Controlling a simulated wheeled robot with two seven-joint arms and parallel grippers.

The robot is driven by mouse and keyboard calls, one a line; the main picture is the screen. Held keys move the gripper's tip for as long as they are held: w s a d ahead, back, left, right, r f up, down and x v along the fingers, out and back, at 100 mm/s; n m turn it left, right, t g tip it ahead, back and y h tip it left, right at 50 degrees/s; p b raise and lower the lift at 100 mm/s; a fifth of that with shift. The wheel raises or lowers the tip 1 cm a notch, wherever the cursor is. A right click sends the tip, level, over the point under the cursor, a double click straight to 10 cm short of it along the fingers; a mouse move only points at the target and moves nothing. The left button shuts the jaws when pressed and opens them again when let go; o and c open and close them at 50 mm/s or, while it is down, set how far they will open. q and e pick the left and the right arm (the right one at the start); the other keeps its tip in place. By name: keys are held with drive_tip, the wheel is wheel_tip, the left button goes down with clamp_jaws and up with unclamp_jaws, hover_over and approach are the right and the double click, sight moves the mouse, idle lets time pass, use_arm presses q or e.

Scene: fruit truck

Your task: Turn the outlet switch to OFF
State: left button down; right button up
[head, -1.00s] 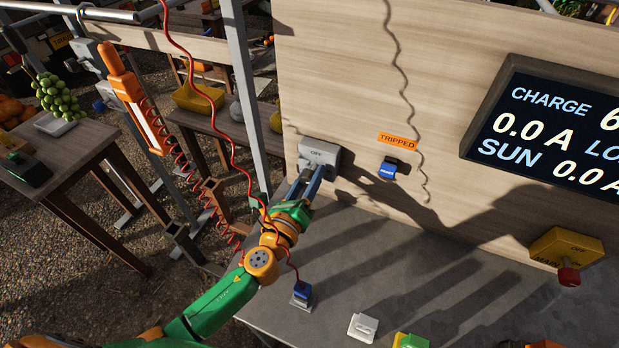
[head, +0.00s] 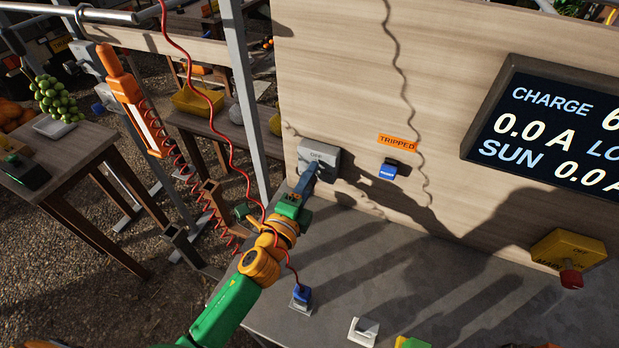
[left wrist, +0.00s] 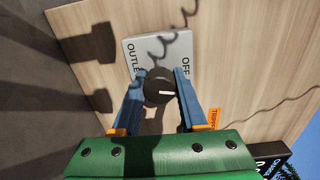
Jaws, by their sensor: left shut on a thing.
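The outlet switch is a grey box (head: 327,157) on the wooden panel, with OFF lettering at its top in the head view. The left wrist view shows the box (left wrist: 181,48) with the words OUTLET and OFF and a round black knob (left wrist: 158,88). A white mark on the knob points right in that view, toward the OFF side. My left gripper (head: 311,174) is shut on the knob, with one blue finger on each side (left wrist: 159,90). In the head view the fingers hide the knob. My right gripper is not in view.
An orange TRIPPED label (head: 397,142) and a blue button (head: 388,170) are right of the box. A yellow switch box with a red knob (head: 568,250) is farther right. A red cable (head: 219,100) hangs beside my left arm.

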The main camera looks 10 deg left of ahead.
use_arm(q)
drive_tip(key=shift+n, duration=1)
drive_tip(key=shift+c, duration=2.2)
unclamp_jaws()
drive_tip(key=s+a+b, duration=0.1)
drive_tip(key=s, duration=0.6)
drive_tip(key=shift+a, duration=0.2)
drive_tip(key=shift+w+r, duration=0.1)
